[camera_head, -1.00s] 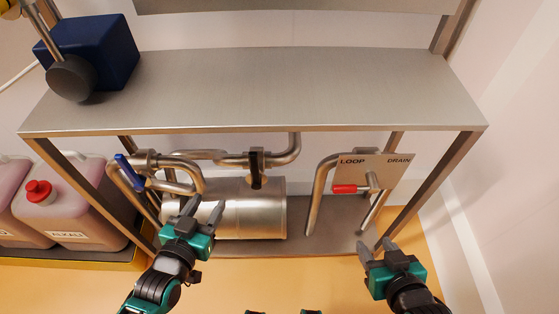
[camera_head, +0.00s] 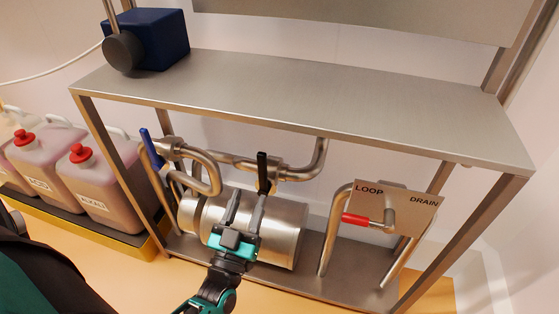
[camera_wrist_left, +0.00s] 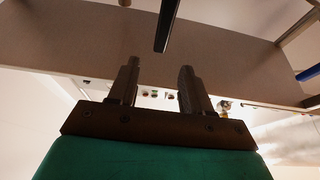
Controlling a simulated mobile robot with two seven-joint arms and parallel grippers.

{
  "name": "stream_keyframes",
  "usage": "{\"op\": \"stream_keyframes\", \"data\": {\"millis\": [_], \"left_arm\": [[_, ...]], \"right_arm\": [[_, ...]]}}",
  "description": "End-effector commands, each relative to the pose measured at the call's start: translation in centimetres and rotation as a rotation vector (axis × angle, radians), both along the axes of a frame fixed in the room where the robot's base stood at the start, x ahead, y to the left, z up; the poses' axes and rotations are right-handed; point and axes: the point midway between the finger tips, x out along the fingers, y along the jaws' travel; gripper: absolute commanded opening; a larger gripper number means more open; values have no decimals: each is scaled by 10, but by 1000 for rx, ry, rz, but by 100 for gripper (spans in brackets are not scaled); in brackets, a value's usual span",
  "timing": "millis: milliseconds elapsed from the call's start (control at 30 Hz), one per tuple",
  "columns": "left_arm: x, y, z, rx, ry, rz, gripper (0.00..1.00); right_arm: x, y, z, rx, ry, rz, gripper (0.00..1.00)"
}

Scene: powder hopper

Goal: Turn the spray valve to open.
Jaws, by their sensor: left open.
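Valve handles show on the pipework under the steel shelf. A black lever handle (camera_head: 263,172) stands upright on the middle pipe, and a blue lever handle (camera_head: 152,149) is tilted at the left. I see no spray label on either. My left gripper (camera_head: 246,208) is open, its two fingers pointing up just below the black handle, in front of the tank. In the left wrist view the black handle (camera_wrist_left: 167,25) hangs beyond the open fingertips (camera_wrist_left: 160,66), roughly in line with the gap. The blue handle (camera_wrist_left: 308,72) is at the right edge there. My right gripper is not seen.
A horizontal steel tank (camera_head: 284,235) lies under the shelf (camera_head: 300,100). To the right are a LOOP/DRAIN plate (camera_head: 400,204) and a red handle (camera_head: 355,220). Several red-capped canisters (camera_head: 95,190) stand left. A blue motor box (camera_head: 160,40) is on the shelf.

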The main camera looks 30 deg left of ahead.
Motion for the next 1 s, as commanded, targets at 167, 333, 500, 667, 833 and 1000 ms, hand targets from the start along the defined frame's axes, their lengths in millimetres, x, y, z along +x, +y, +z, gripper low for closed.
{"op": "stream_keyframes", "data": {"millis": [167,333,500,667,833,1000], "left_arm": [[13,4,7,3,-10,4,49],[43,11,19,2,-10,4,49],[75,19,33,2,-9,3,49],[98,24,42,2,-7,2,49],[112,28,48,2,-4,3,49],[116,29,50,2,-3,3,49]], "right_arm": [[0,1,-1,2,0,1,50],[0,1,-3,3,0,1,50],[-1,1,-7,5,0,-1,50],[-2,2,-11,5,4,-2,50],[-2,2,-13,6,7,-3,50],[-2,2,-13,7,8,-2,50]]}}
